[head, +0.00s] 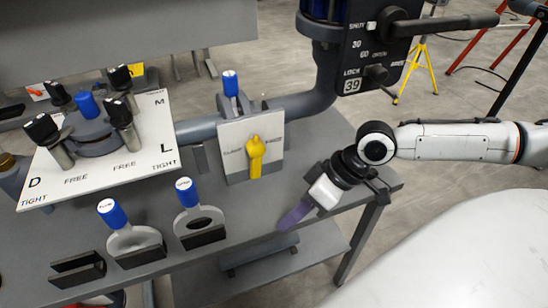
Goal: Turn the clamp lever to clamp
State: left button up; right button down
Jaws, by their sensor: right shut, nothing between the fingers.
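A yellow lever (256,157) sits on a white panel (232,135) with small lettering on both sides of it, too small to read surely. The lever stands nearly upright, its knob at the top. My right gripper (287,222), with purple fingers, comes in from the right. It is shut and empty, pointing down and left, below and to the right of the yellow lever and apart from it. My left gripper is not in view.
Blue-topped handles (112,212) stand at the table's front. A white plate (90,185) with black knobs is at the left. A black panel (372,50) with a long handle (445,24) stands back right. The grey table (335,150) is bare between lever and gripper.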

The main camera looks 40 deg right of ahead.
aim_at(255, 159)
jog(key=w+d+r+m+t+h, duration=0.1)
jog(key=w+d+r+m+t, duration=0.15)
jog(key=d+r, duration=0.3)
jog(key=w+d+r+m+t, duration=0.1)
jog(key=w+d+r+m, duration=0.3)
jog(key=d, duration=0.3)
jog(key=shift+n, duration=0.45)
jog(key=x, duration=0.4)
jog(key=b+x, duration=0.1)
jog(key=x, duration=0.4)
jog(key=shift+w+a+r, duration=0.2)
jog(key=shift+w+a, duration=0.05)
jog(key=shift+w+a+r, duration=0.15)
jog(key=shift+a, duration=0.45)
jog(key=shift+w+a+r, duration=0.1)
jog(key=shift+a, duration=0.55)
jog(key=shift+w+a, duration=0.15)
jog(key=shift+a, duration=0.45)
jog(key=shift+a, duration=0.1)
